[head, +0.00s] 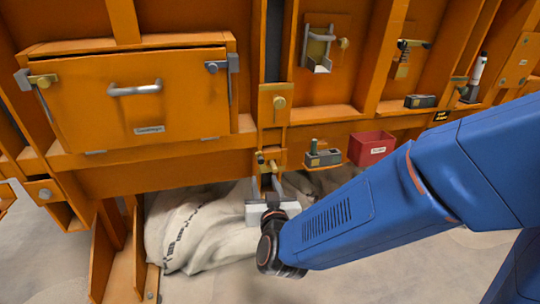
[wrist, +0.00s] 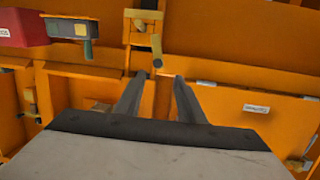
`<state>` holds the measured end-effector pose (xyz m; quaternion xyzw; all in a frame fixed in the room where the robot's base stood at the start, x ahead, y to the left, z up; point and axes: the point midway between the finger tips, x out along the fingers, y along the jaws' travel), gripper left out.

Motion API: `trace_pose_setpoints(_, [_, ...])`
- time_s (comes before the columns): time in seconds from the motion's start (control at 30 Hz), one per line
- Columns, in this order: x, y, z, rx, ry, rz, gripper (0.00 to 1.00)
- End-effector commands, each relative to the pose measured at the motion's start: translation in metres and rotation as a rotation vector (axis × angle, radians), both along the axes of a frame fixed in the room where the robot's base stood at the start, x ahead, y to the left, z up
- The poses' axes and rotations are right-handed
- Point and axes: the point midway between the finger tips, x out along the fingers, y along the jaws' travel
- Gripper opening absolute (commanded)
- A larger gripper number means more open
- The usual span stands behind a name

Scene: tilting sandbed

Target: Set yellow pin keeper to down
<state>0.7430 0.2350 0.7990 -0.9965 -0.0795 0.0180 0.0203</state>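A small yellow keeper piece (head: 261,158) sits on the orange post just above my gripper in the head view. In the wrist view a yellow piece with a rounded end (wrist: 156,48) shows on a yellowish bracket (wrist: 144,27), just beyond my fingertips. I take it for the yellow pin keeper, but its exact setting is too small to tell. My gripper (head: 268,182) points at the post from below and in front. In the wrist view my gripper (wrist: 152,80) has its two fingers apart with nothing between them. Whether a fingertip touches the keeper cannot be told.
A grey box (head: 323,158) and a red bin (head: 372,147) stand right of the post. A yellow-knobbed plate (head: 278,102) is higher on it. An orange hatch with a handle (head: 135,89) is at left. A pale sack (head: 195,230) lies below.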

Motion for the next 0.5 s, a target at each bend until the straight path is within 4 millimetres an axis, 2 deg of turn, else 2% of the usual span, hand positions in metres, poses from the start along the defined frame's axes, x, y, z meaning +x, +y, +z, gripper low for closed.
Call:
trace_pose_setpoints(0.13, [-0.003,0.004,0.0,-0.013,-0.032,-0.02,0.36])
trace_pose_setpoints(0.27, [0.003,0.004,0.0,-0.014,-0.037,-0.026,0.36])
trace_pose_setpoints(0.5, [0.037,0.008,-0.001,-0.014,-0.034,-0.027,0.36])
